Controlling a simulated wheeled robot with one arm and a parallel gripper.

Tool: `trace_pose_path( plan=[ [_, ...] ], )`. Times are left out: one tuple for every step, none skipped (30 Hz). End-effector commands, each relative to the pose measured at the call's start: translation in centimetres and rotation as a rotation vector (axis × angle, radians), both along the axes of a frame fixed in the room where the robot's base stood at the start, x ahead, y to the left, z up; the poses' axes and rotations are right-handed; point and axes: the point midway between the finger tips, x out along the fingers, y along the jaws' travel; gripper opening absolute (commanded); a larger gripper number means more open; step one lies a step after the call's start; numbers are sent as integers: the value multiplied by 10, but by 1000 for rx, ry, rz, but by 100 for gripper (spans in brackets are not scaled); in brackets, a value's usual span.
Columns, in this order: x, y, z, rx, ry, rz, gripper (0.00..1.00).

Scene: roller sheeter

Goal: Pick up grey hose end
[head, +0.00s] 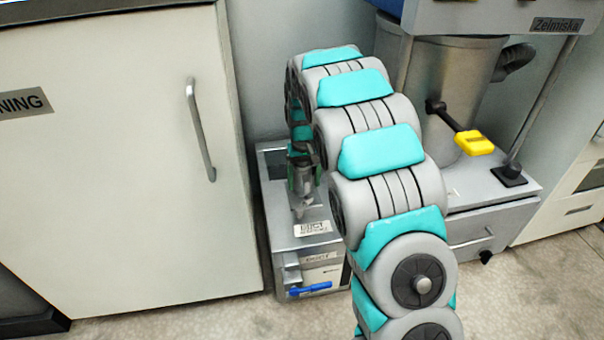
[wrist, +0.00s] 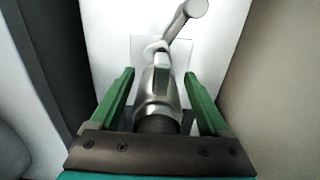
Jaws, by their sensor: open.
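The grey hose end (wrist: 158,88) shows in the wrist view as a shiny metal fitting with a dark band at its near end. It lies between the two green fingers of my gripper (wrist: 159,75), with a visible gap on each side. My gripper is open, and I see no finger touching the fitting. In the head view, my gripper (head: 304,176) is above the low grey box, and the grey fitting (head: 304,194) stands upright there, partly covered by the gripper. My arm hides some of the area to the right.
The low grey box (head: 282,232) has a label and a blue handle (head: 310,289) at its front. A large white cabinet (head: 110,170) stands close on the left. A metal machine with a yellow-handled lever (head: 474,143) stands on the right. The floor in front is clear.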

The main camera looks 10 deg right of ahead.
Motion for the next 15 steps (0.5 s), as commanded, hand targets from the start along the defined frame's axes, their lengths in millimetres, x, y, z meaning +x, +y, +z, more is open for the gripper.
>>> trace_pose_path(
  plan=[
    [0, 0, -1, 0, -1, 0, 80],
    [0, 0, -1, 0, -2, 0, 80],
    [0, 0, 0, 0, -2, 0, 80],
    [1, 0, 0, 0, -2, 0, 80],
    [1, 0, 0, 0, -3, 0, 80],
    [1, 0, 0, 0, -3, 0, 77],
    [1, 0, 0, 0, -3, 0, 74],
    [1, 0, 0, 0, -3, 0, 70],
    [1, 0, 0, 0, -3, 0, 66],
    [1, 0, 0, 0, -3, 0, 63],
    [1, 0, 0, 0, -3, 0, 59],
    [1, 0, 0, 0, -3, 0, 55],
    [1, 0, 0, 0, -3, 0, 51],
    [1, 0, 0, 0, -3, 0, 48],
    [1, 0, 0, 0, -3, 0, 44]
  ],
)
